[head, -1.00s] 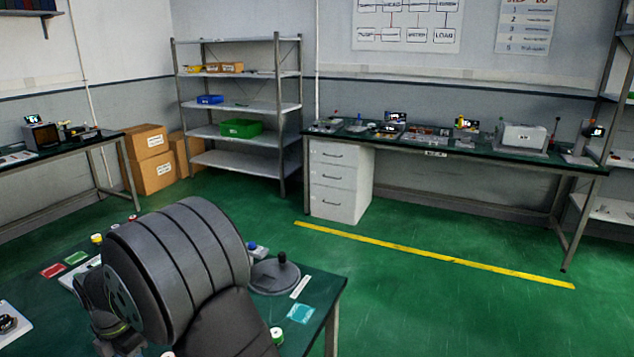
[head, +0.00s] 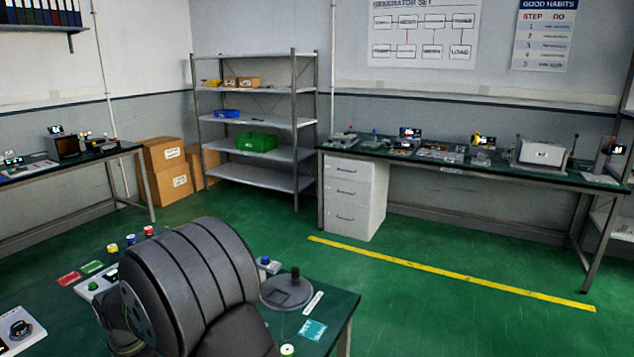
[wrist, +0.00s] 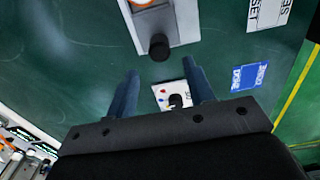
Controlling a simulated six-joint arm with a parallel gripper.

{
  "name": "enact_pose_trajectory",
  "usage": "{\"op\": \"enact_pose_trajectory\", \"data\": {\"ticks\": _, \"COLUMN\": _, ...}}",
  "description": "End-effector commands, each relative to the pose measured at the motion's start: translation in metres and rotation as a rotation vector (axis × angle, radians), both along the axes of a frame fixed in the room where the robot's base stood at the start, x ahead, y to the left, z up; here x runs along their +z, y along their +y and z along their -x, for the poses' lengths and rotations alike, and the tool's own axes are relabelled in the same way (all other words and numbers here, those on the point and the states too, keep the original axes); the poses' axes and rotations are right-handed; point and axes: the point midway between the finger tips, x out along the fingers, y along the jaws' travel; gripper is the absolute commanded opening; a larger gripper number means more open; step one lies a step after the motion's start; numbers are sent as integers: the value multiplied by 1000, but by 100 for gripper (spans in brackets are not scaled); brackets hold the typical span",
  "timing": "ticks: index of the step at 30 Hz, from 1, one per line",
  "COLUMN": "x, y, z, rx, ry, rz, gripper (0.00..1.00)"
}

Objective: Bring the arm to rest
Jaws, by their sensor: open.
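My gripper (wrist: 158,92) is open and empty in the wrist view, with its two dark fingers apart. Between and beyond the fingers, a small white panel with a black knob (wrist: 176,101) lies on the green bench top (wrist: 85,60). No contact between the fingers and the panel shows. In the head view my arm's thick ribbed dark link stands over the near bench (head: 50,315) and hides part of it. The gripper itself is not visible in the head view.
A grey plate with a black knob (head: 287,291) and a blue card (head: 312,330) lie right of my arm. Red (head: 69,278) and green (head: 92,267) cards lie left. A light plate with a black knob (wrist: 159,45) is above the fingers.

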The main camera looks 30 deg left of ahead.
Motion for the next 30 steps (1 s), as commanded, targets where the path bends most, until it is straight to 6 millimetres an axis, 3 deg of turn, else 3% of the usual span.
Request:
{"op": "enact_pose_trajectory", "data": {"ticks": 10, "x": -68, "y": -1, "z": -5, "rx": -3, "ry": 0, "rz": 1, "gripper": 48}}
{"op": "enact_pose_trajectory", "data": {"ticks": 23, "x": -65, "y": -1, "z": -94, "rx": -5, "ry": -1, "rz": -1, "gripper": 48}}
{"op": "enact_pose_trajectory", "data": {"ticks": 30, "x": -16, "y": 1, "z": -95, "rx": -1, "ry": -2, "rz": -5, "gripper": 48}}
